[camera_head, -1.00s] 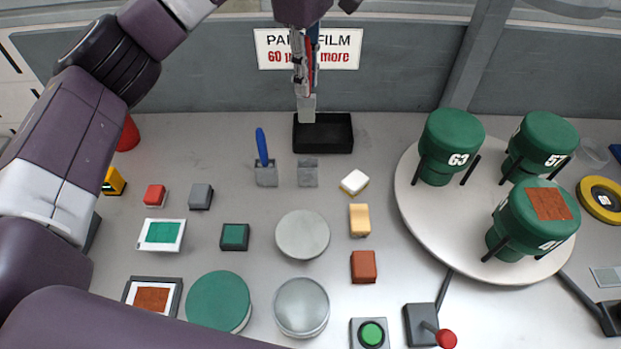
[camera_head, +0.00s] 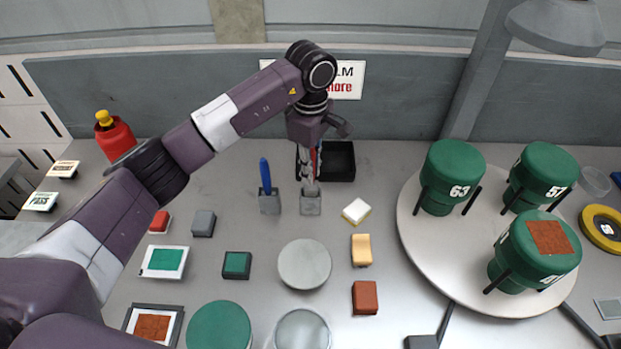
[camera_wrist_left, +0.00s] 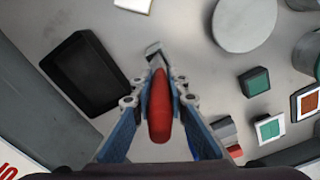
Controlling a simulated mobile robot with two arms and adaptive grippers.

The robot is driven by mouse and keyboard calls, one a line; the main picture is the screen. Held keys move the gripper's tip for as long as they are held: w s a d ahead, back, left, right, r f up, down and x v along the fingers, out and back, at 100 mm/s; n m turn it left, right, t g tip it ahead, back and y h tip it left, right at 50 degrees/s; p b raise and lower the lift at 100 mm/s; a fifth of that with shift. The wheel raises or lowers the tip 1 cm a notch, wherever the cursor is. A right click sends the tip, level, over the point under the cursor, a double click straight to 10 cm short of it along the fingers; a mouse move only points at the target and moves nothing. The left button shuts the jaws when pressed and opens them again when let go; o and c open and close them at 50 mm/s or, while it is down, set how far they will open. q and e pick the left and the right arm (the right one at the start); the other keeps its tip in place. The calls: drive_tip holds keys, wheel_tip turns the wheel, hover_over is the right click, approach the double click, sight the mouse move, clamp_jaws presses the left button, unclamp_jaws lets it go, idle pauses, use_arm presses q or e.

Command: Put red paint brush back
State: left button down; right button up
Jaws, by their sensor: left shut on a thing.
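My left gripper (camera_head: 311,170) points down and is shut on the red paint brush. The brush's red handle (camera_wrist_left: 160,105) lies between the fingers in the left wrist view, and the fingers mostly hide it in the head view. Its pale lower end (camera_head: 311,187) is at the top of the right grey holder (camera_head: 311,204); I cannot tell how far inside it is. The left grey holder (camera_head: 269,204) has a blue brush (camera_head: 265,175) standing upright in it. My right gripper is not in view.
A black tray (camera_head: 340,163) sits just behind the right holder and also shows in the left wrist view (camera_wrist_left: 85,75). A white block (camera_head: 356,211) lies to the right. A turntable (camera_head: 425,260) carries green canisters. A grey disc (camera_head: 304,264) lies in front.

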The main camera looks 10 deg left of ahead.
use_arm(q)
wheel_tip(320, 180, down, 4)
drive_tip(key=shift+f+p, duration=0.1)
drive_tip(key=shift+p, duration=0.55)
drive_tip(key=shift+f+b, duration=0.2)
drive_tip(key=shift+b, duration=0.1)
drive_tip(key=c, duration=1.9)
unclamp_jaws()
drive_tip(key=shift+r, duration=0.15)
